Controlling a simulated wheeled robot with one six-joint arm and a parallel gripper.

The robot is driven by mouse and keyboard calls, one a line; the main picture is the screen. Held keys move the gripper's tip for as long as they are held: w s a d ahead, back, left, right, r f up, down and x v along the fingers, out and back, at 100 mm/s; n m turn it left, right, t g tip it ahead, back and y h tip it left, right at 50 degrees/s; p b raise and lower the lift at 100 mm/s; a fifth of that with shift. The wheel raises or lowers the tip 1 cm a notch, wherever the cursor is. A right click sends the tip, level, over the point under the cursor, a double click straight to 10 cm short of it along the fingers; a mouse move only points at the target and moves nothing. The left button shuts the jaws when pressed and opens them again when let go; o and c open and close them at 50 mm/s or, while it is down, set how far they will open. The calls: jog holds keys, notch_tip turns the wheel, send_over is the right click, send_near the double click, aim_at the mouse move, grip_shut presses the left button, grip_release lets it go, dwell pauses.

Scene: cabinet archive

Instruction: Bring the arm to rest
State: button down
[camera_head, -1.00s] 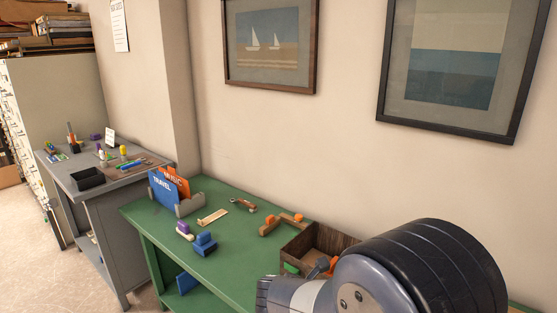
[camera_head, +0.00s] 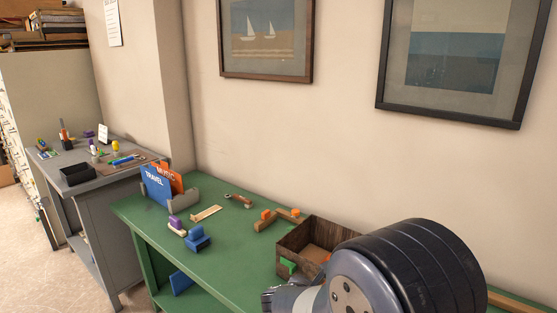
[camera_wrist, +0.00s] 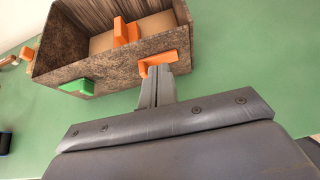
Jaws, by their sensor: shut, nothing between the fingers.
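My arm fills the lower right of the head view, and its fingertips are hidden there. In the wrist view my gripper (camera_wrist: 157,88) is shut and empty, with its fingers together. It is over the green table (camera_wrist: 225,75), in front of the near wall of a brown wooden box (camera_wrist: 115,65). An orange piece (camera_wrist: 158,60) shows at the box's near rim just beyond the fingertips; I cannot tell if they touch it. The box also shows in the head view (camera_head: 290,260), beside my arm.
Blue and orange folders (camera_head: 157,186) stand in a grey holder on the table. A purple-topped object (camera_head: 176,226), a blue object (camera_head: 198,238) and a wooden piece with orange ends (camera_head: 277,220) lie left of the box. A grey desk (camera_head: 97,183) stands farther left.

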jog(key=s+a+f+t+h+b, duration=0.1)
jog(key=f+b, duration=0.1)
jog(key=b, duration=0.4)
jog(key=s+a+f+t+h+b, duration=0.1)
jog(key=s+f+t+b, duration=0.1)
jog(key=b, duration=0.4)
jog(key=s+a+f+t+h+b, duration=0.1)
jog(key=b, duration=0.5)
jog(key=shift+s+a+f+t+h, duration=0.25)
jog(key=shift+a+f+t+h, duration=0.1)
jog(key=shift+f+t+h, duration=0.05)
jog(key=shift+s+a+f+t+h+b, duration=0.15)
jog(key=shift+t+h+b, duration=0.15)
jog(key=shift+b, duration=0.45)
